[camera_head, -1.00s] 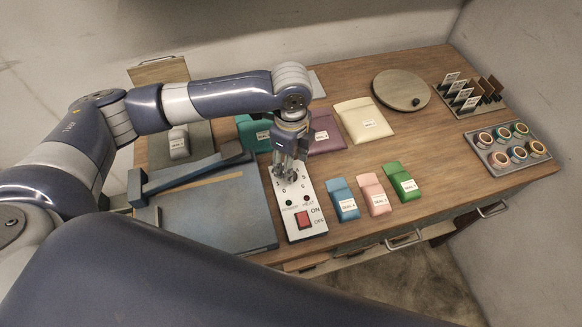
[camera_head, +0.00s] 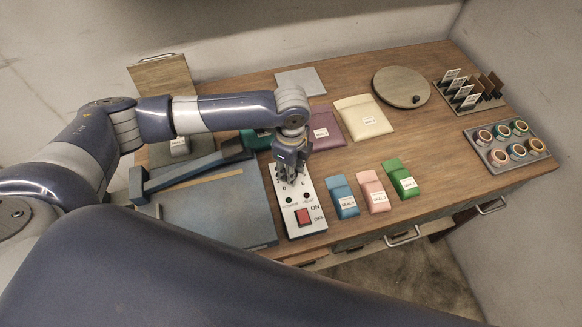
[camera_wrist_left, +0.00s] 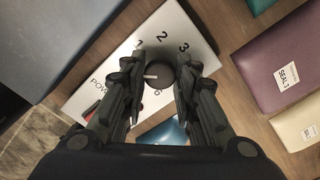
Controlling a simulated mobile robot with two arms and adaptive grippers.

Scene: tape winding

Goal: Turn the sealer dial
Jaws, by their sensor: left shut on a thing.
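The sealer's white control panel (camera_head: 307,222) lies along the right side of the blue-grey sealer bed (camera_head: 215,212). It carries a red ON/OFF switch (camera_head: 303,216) and small indicator lights. My left gripper (camera_head: 288,177) points down over the panel's far end and covers the dial in the head view. In the left wrist view the round black dial (camera_wrist_left: 160,72), with a pale pointer line, sits between the fingers of my left gripper (camera_wrist_left: 160,85), which is shut on it. Numbers 1, 2 and 3 show around the dial. My right gripper is not in view.
Blue (camera_head: 343,197), pink (camera_head: 373,191) and green (camera_head: 401,179) pouches lie right of the panel. Larger purple (camera_head: 325,128) and cream (camera_head: 362,117) pouches lie behind. A round wooden disc (camera_head: 402,88), a card rack (camera_head: 470,90) and a tray of rolls (camera_head: 493,160) stand at right.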

